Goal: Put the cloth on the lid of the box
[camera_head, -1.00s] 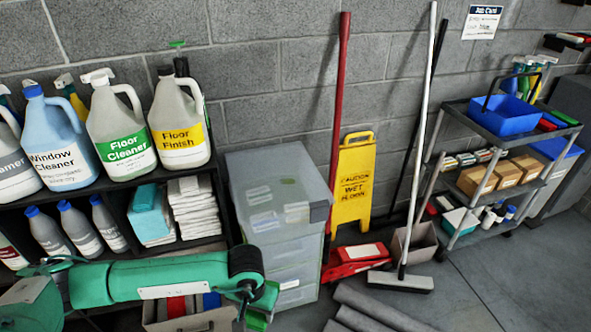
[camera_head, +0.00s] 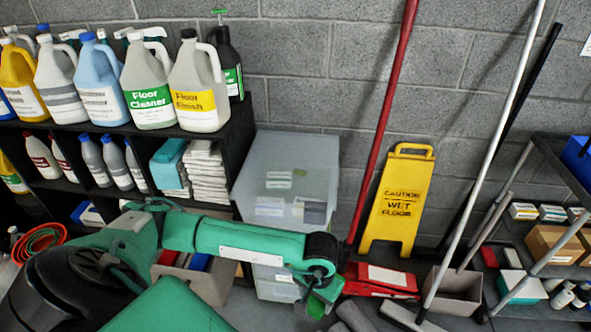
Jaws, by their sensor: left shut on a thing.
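The box (camera_head: 262,195) is a clear, frosted plastic box with a pale flat lid (camera_head: 290,150), standing against the wall right of the shelf. Small light and grey patches show on or through it. My left arm reaches in from the left, in front of the box. My left gripper (camera_head: 322,292) points down at the box's lower right front, below lid height. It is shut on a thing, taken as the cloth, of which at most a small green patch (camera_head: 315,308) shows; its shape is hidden. My right gripper is not in view.
A dark shelf (camera_head: 238,135) on the left holds jugs, bottles and folded cloth stacks (camera_head: 207,170). A red-handled mop (camera_head: 380,110), yellow wet-floor sign (camera_head: 397,200), broom (camera_head: 500,140) and grey bin (camera_head: 455,290) stand to the right. Grey rolls (camera_head: 352,316) lie low in front.

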